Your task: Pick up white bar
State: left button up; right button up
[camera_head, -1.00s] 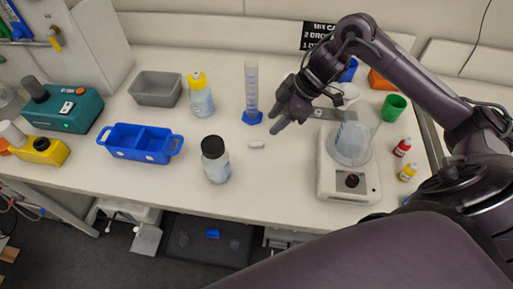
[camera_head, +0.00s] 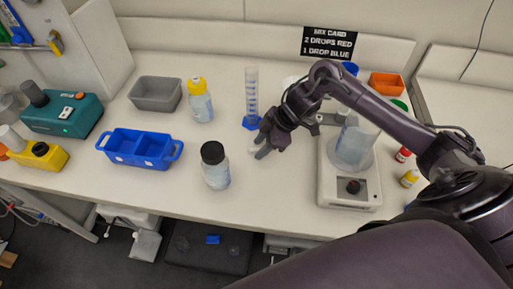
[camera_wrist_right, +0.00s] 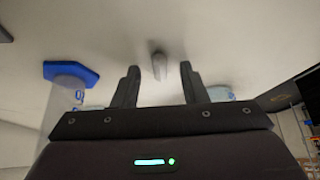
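The white bar (camera_wrist_right: 159,66) lies on the table and shows in the right wrist view, between and just beyond my right gripper's two fingertips. My right gripper (camera_head: 260,150) is low over the table in the head view and mostly hides the bar there. In the wrist view the right gripper (camera_wrist_right: 158,72) is open, with a wide gap between its fingers and nothing held. My left gripper is not in view.
A black-capped bottle (camera_head: 215,168) stands left of the right gripper. A clear graduated cylinder (camera_head: 252,92) with a blue base stands just behind it. A stirrer plate (camera_head: 348,194) bearing a beaker (camera_head: 354,148) is to the right. A blue divided tray (camera_head: 140,147) is further left.

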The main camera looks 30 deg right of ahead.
grip_shut()
jog(key=shift+r, duration=0.15)
notch_tip(320, 180, up, 7)
jog(key=shift+w+r, duration=0.15)
jog(key=shift+r, duration=0.05)
notch_tip(320, 180, up, 12)
jog(key=p, duration=0.3)
jog(key=shift+r, duration=0.2)
